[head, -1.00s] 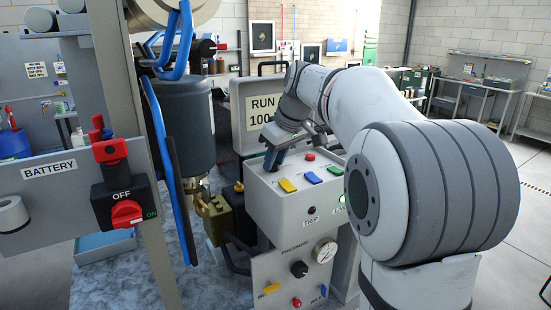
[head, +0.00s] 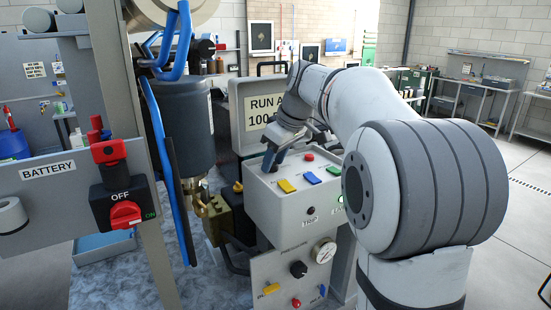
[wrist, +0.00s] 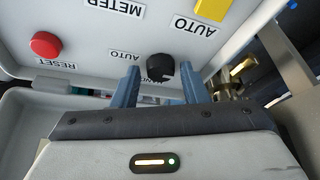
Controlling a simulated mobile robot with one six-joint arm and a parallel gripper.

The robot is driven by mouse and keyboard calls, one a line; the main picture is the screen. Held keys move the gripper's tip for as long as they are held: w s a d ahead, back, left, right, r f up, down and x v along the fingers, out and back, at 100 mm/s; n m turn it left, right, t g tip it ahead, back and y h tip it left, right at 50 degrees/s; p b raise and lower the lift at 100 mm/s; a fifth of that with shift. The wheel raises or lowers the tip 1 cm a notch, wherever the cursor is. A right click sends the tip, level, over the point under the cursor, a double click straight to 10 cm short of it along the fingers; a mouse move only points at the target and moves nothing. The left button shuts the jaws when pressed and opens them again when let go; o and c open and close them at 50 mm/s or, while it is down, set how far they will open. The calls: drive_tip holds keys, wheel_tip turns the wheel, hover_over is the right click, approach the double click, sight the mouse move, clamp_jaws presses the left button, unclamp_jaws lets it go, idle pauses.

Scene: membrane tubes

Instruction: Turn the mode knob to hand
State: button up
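The mode knob (wrist: 160,67) is small, round and black, on the face of a light grey control box (head: 262,200). In the wrist view it shows upside down, with an AUTO label beside it and another label partly hidden near my gripper. My gripper (wrist: 160,75) is open, with one blue-grey finger on each side of the knob and a visible gap to it. Whether either finger touches it is not clear. In the head view my gripper (head: 272,162) is at the box's top left and hides the knob.
A red RESET button (wrist: 46,45) and a yellow switch (wrist: 212,12) are near the knob. Yellow, blue and green switches line the box front. A lower pressure panel has another black knob (head: 298,269) and a gauge (head: 324,252). A battery switch (head: 125,214) stands left.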

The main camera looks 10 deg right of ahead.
sight(285, 174)
drive_tip(key=shift+o, duration=0.8)
drive_tip(key=v, duration=0.7)
drive_tip(key=shift+d+r+b, duration=0.15)
drive_tip(key=shift+r+b, duration=0.2)
drive_tip(key=shift+s, duration=0.15)
